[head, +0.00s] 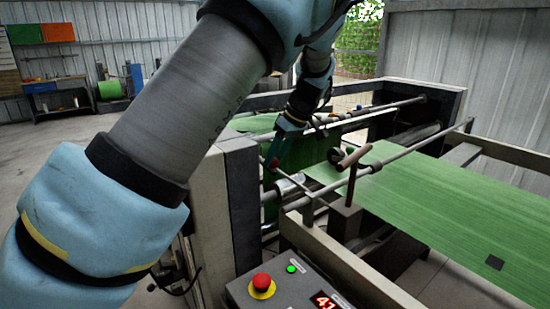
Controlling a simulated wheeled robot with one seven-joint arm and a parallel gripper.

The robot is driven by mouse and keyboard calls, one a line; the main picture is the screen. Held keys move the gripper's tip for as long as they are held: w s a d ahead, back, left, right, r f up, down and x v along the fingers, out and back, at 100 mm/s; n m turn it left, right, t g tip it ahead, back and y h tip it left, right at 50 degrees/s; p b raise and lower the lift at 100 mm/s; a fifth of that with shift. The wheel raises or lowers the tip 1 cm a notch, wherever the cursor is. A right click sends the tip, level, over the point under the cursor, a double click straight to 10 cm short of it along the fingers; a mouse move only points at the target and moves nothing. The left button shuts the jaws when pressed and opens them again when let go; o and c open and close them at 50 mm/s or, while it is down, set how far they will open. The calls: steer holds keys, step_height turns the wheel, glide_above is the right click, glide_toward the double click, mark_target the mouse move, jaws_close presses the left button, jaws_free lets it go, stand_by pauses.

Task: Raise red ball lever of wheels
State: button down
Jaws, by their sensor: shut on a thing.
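My gripper (275,158) reaches down over the near end of the sack machine, in the middle of the head view. It is shut on the red ball of the lever (274,163), which shows only as a small red spot between the fingertips. The lever's rod and the wheels it belongs to are too small and too covered to make out clearly. A shiny roller (290,184) lies just below and right of the gripper.
A brown T-handle (353,157) on an upright rod and a dark reddish knob (335,155) stand right of the gripper. Green sheet (440,200) runs across the machine. A control box with a red stop button (262,283) is in front. Open floor lies at left.

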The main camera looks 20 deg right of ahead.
mark_target(275, 175)
steer(key=shift+f, duration=0.1)
stand_by(0.5)
step_height(275, 175, down, 6)
steer(key=t+b, duration=0.1)
steer(key=b, duration=0.2)
steer(key=t+b, duration=0.2)
steer(key=b, duration=0.1)
steer(key=shift+r+y, duration=0.25)
steer(key=shift+y, duration=0.15)
steer(key=shift+w+f+b, duration=0.1)
steer(key=shift+f+b, duration=0.25)
steer(key=shift+b, duration=0.15)
steer(key=shift+w+a+f+n+b, duration=0.1)
steer(key=shift+w+f+n+b, duration=0.1)
steer(key=shift+f, duration=0.15)
steer(key=shift+w+f+n+b, duration=0.1)
steer(key=shift+f+b, duration=0.1)
steer(key=shift+f, duration=0.1)
steer(key=shift+c, duration=2.3)
jaws_free()
